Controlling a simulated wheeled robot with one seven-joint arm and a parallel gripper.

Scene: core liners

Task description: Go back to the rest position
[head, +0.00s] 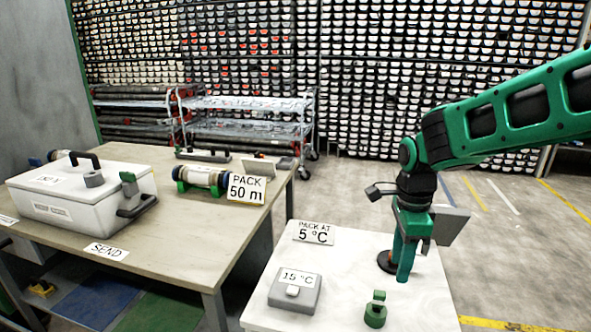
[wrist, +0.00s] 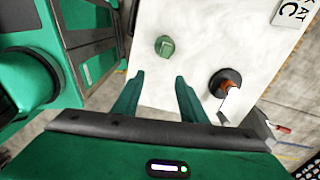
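My gripper (head: 404,270) is over the right part of the white table (head: 345,262), pointing down. In the wrist view its two fingers (wrist: 156,80) stand apart with only the white tabletop showing between them, so it is open and empty. A small green knobbed piece (head: 375,312) stands at the table's front edge; it also shows in the wrist view (wrist: 165,46), just beyond the fingertips and apart from them. A dark round base (head: 385,262) is partly hidden behind my gripper; the wrist view shows a black and orange round piece (wrist: 225,82) right of the fingers.
A grey box marked 15 °C (head: 293,292) and a "PACK AT 5 °C" sign (head: 313,233) are on the white table. Floor is clear at right.

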